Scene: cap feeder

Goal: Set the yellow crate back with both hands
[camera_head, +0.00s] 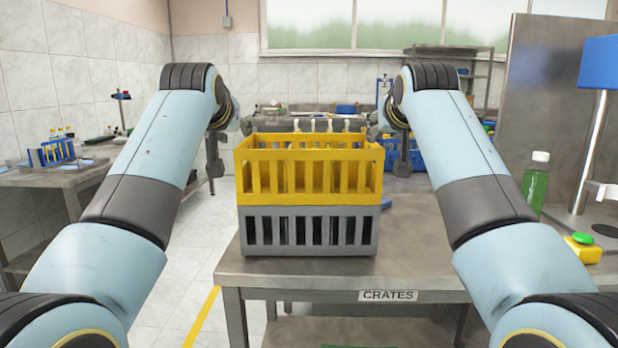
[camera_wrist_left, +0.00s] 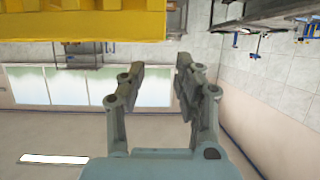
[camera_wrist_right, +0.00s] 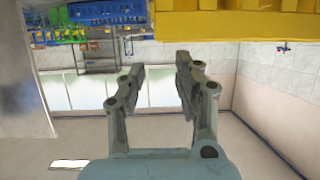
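The yellow crate (camera_head: 308,156) sits upright on top of a grey crate (camera_head: 308,212) on a steel table (camera_head: 420,255) labelled CRATES. My left gripper (camera_head: 213,160) is just left of the yellow crate and my right gripper (camera_head: 402,160) is just right of it. Both look apart from its walls. In the left wrist view the fingers (camera_wrist_left: 160,78) are parted with nothing between them, and the crate (camera_wrist_left: 80,22) fills the top left. In the right wrist view the fingers (camera_wrist_right: 160,78) are also parted and empty, and the crate (camera_wrist_right: 240,25) is at the top right.
Several pale bottle tops (camera_head: 313,125) show above the crate's rim. A green bottle (camera_head: 535,183), a yellow button box (camera_head: 583,247) and a stand with a blue head stand at the right. Blue bins (camera_head: 405,155) lie behind.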

